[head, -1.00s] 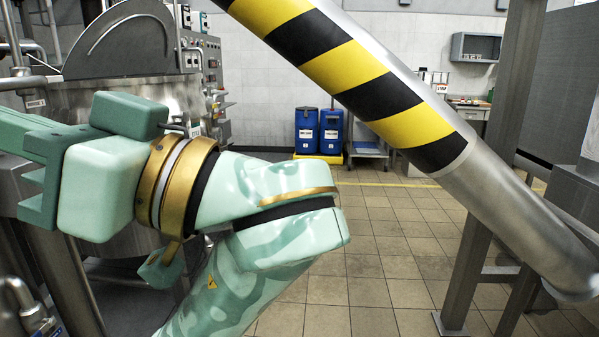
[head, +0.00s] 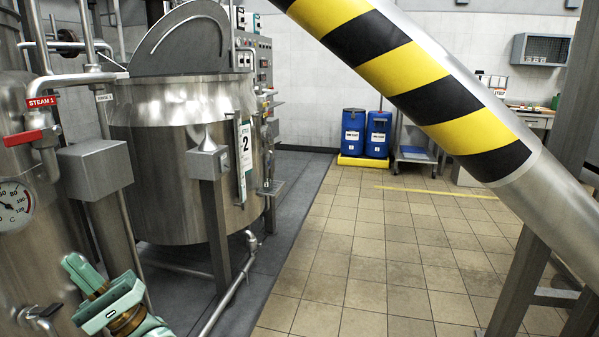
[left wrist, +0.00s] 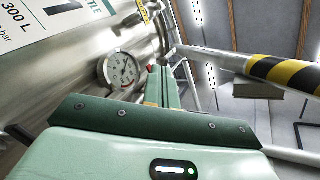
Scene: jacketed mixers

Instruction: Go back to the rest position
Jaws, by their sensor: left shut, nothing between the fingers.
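My left gripper (head: 80,270) is low at the left edge of the head view, in front of the steel vessel with the gauge. It is pale green, with a gold ring behind it. In the left wrist view its fingers (left wrist: 164,88) are together with nothing held between them. I cannot tell how far the fingertips are from the vessel. My right gripper is in neither view.
A jacketed kettle marked 2 (head: 180,160) stands at the left. The near vessel carries a gauge (head: 14,202) and a red-handled steam valve (head: 24,137). A yellow-black striped pipe (head: 410,75) slants across the right. Blue drums (head: 353,132) stand far back. The tiled floor (head: 370,260) is open.

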